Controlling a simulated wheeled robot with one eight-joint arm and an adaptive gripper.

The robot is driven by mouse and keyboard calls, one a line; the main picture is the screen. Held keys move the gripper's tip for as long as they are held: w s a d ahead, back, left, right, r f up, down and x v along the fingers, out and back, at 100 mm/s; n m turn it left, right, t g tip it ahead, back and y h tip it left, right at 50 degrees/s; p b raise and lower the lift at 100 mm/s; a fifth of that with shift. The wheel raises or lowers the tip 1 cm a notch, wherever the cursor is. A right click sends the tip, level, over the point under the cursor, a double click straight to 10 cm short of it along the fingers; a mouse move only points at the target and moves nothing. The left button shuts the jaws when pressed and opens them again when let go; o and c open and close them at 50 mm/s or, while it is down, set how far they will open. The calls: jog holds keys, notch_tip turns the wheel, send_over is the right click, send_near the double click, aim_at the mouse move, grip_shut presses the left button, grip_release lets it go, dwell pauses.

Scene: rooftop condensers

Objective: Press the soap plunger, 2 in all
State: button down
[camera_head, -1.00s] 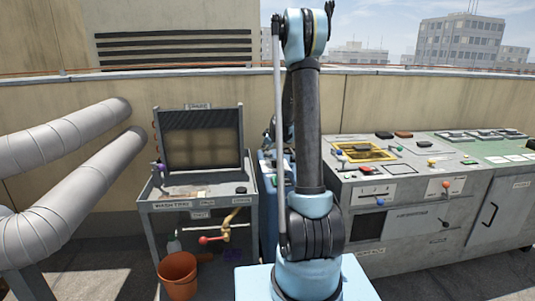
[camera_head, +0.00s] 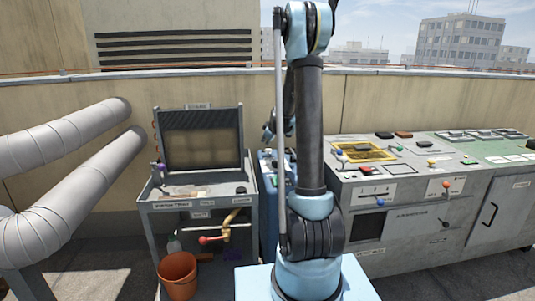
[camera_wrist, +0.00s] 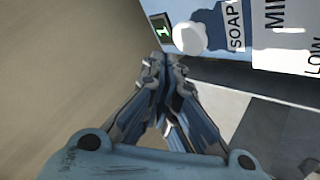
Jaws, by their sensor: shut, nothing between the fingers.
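The soap plunger (camera_wrist: 189,38) is a white round knob on a blue panel in the wrist view, beside a label reading SOAP (camera_wrist: 235,25). A small green display (camera_wrist: 161,27) left of the knob appears to read 1. My gripper (camera_wrist: 163,62) is shut and empty, with its fingertips just below and left of the knob in the picture. I cannot tell whether they touch it. In the head view a blue unit (camera_head: 265,178) stands partly hidden behind my arm, and the plunger cannot be made out there.
A grey wash station (camera_head: 200,205) with a dark-framed screen stands left of the blue unit, and an orange bucket (camera_head: 178,276) is on the floor before it. A grey control bench (camera_head: 410,225) stands to the right. Thick pipes (camera_head: 70,150) run at far left.

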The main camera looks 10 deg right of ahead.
aim_at(267, 150)
jog(key=shift+r, duration=1.95)
dwell(0.6)
notch_tip(267, 150, up, 4)
jog(key=shift+f, duration=0.2)
jog(key=shift+f, duration=4.4)
